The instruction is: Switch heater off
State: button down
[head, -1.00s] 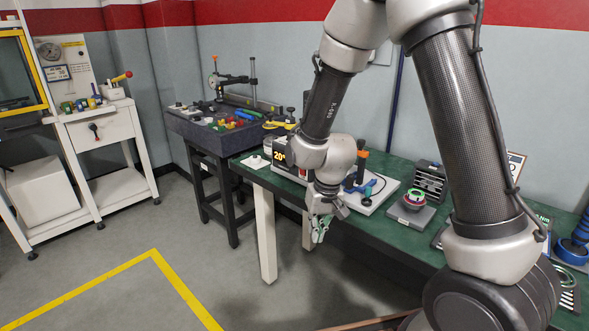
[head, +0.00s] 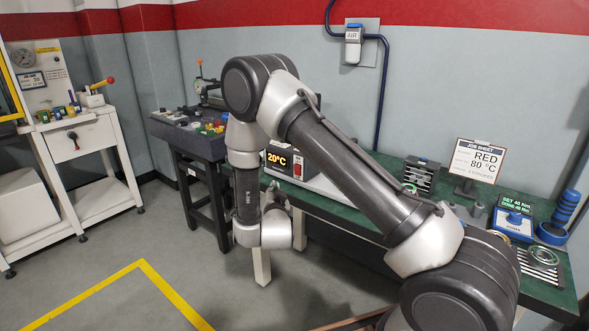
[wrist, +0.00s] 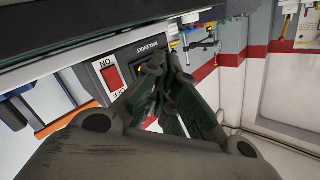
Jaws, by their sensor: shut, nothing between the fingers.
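The heater supply (head: 284,172) is a pale box on the green bench, its dark display (head: 278,158) reading 20°C. Its red rocker switch (head: 297,168) sits right of the display. In the wrist view the switch (wrist: 112,77) appears upside down, between ON and OFF labels; which side is pressed in I cannot tell. My gripper (wrist: 165,66) is shut and empty, its fingertips just right of the switch in that view, over the labelled front panel; contact cannot be told. In the head view my gripper (head: 275,197) is partly hidden by my wrist, in front of the bench.
The green bench (head: 350,212) carries a job sheet (head: 474,161) reading RED 80 °C, a dark finned block (head: 421,175) and a torque display (head: 513,208) at right. A dark table (head: 190,143) with coloured parts stands left. The floor inside the yellow line is clear.

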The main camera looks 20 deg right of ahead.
aim_at(297, 170)
jog(key=shift+r, duration=0.25)
jog(key=shift+w+d+r, duration=0.2)
jog(key=shift+w+d, duration=0.7)
jog(key=shift+d, duration=0.3)
jog(key=shift+w+d+r, duration=0.15)
jog(key=shift+w+d, duration=0.7)
jog(key=shift+d, duration=0.3)
jog(key=shift+w+d+r, duration=0.2)
jog(key=shift+w+d, duration=0.7)
jog(key=shift+d, duration=0.3)
jog(key=shift+w+d, duration=0.2)
jog(key=shift+d, duration=0.15)
jog(key=shift+w+d+r, duration=0.1)
jog(key=shift+w+d, duration=0.1)
jog(key=shift+d, duration=0.05)
jog(key=shift+s+a, duration=0.45)
jog(key=shift+a, duration=0.15)
